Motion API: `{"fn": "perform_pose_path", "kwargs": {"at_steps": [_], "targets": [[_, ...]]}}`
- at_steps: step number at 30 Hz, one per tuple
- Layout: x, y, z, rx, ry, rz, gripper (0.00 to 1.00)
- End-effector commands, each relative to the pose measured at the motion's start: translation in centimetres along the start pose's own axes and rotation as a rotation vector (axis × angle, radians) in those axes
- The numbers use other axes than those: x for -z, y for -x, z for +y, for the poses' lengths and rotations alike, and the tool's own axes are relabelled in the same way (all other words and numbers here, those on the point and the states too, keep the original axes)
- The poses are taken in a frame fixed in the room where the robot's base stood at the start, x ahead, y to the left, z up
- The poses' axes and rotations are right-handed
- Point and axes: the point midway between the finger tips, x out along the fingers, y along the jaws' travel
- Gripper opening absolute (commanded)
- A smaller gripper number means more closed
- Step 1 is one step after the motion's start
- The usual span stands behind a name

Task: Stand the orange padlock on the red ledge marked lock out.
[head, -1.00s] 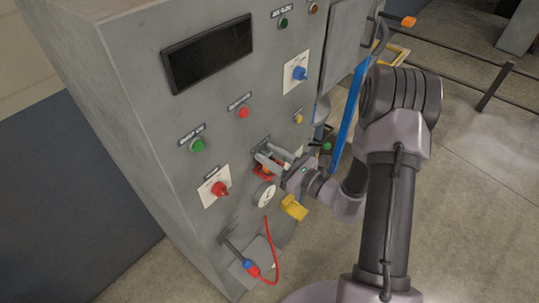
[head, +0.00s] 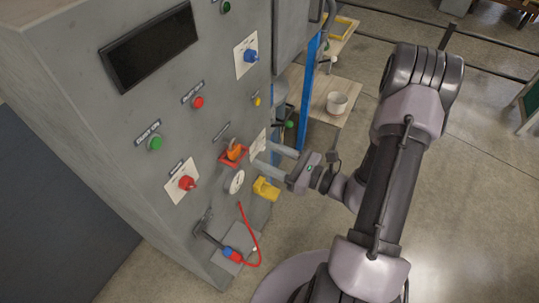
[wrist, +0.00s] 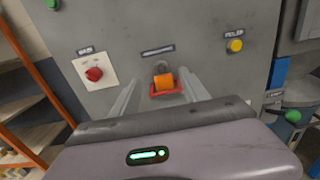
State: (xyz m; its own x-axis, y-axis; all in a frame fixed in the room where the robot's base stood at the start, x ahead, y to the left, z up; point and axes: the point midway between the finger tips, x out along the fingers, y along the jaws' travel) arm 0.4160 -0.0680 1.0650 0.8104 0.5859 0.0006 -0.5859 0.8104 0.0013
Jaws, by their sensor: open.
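The orange padlock (head: 233,152) stands on the small red ledge (head: 231,161) on the front of the grey cabinet, with its shackle upward. In the wrist view the padlock (wrist: 163,82) shows in the red ledge (wrist: 166,94), between the two fingers but farther off. My gripper (head: 268,158) is open and empty. Its fingers point at the cabinet, to the right of the ledge in the head view and apart from the padlock. The label above the ledge is too small to read.
A red cable (head: 259,245) hangs below. Open floor lies to the right.

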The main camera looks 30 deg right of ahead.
Motion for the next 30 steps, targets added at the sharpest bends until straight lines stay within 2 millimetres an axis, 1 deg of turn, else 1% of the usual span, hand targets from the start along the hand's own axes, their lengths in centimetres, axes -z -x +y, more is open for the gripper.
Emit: {"fn": "perform_pose_path", "kwargs": {"at_steps": [2, 4, 5, 6, 8, 9, 10, 11, 12, 13, 14, 15, 16, 18, 21, 24, 30], "targets": [[-0.6, 0.2, 0.6, -0.031, 0.017, 0.003, 0.53], [-2.5, -0.8, 2.8, -0.151, 0.083, 0.02, 0.53], [-3.7, -1.4, 4.5, -0.233, 0.13, 0.035, 0.53], [-5.4, -1.9, 7.2, -0.364, 0.209, 0.064, 0.53], [-7.5, -2.0, 12.0, -0.585, 0.362, 0.131, 0.53], [-8.4, -1.3, 14.9, -0.727, 0.479, 0.188, 0.53], [-8.8, -0.6, 16.8, -0.827, 0.576, 0.236, 0.53], [-9.2, 0.3, 18.4, -0.918, 0.682, 0.287, 0.53], [-9.6, 1.7, 19.9, -1.024, 0.838, 0.36, 0.53], [-9.8, 2.7, 20.6, -1.089, 0.965, 0.415, 0.53], [-10.2, 3.6, 20.9, -1.138, 1.094, 0.47, 0.53], [-10.8, 4.7, 20.8, -1.179, 1.268, 0.537, 0.53], [-11.4, 5.3, 20.6, -1.191, 1.393, 0.581, 0.53], [-13.2, 6.1, 19.6, -1.175, 1.651, 0.661, 0.53], [-15.6, 6.5, 18.5, -1.107, 1.901, 0.721, 0.53], [-16.8, 6.7, 18.1, -1.06, 2.006, 0.744, 0.53], [-17.0, 6.7, 17.9, -1.054, 2.018, 0.749, 0.53]]}}
